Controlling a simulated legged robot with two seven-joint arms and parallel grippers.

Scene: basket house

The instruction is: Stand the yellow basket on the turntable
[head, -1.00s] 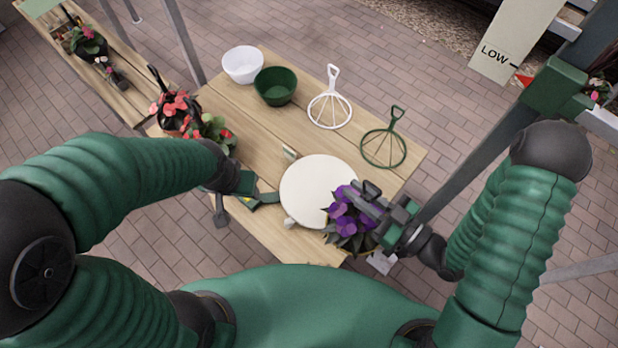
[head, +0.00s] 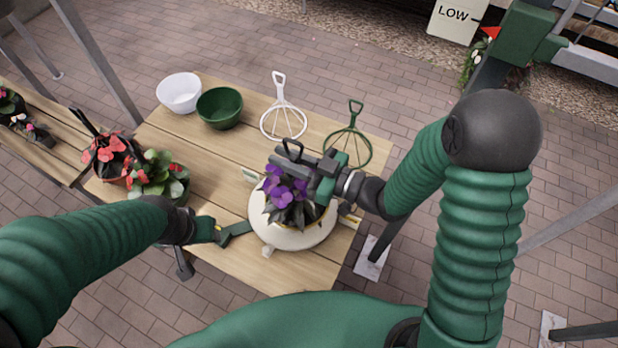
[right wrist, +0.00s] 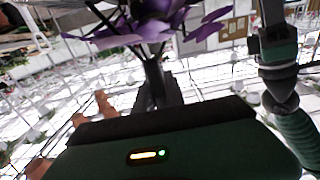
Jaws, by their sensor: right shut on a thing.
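The plant with purple flowers (head: 287,187) and dark leaves hangs from my right gripper (head: 305,172), which is shut on its dark handle; the stem also shows in the right wrist view (right wrist: 157,82). Foliage and gripper hide most of the yellow basket; only a thin yellowish edge shows beside the leaves. The round cream turntable (head: 290,238) is below the plant, which covers its middle. I cannot tell whether the basket touches it. My left gripper (head: 222,233) is low at the turntable's left, by a dark green bar; its jaws are unclear.
A white bowl (head: 179,93), a green bowl (head: 219,107), a white wire hanger (head: 283,115) and a green one (head: 349,140) stand along the table's back. Potted plants with red flowers (head: 110,158) are at the left. Bare wood (head: 210,165) lies between.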

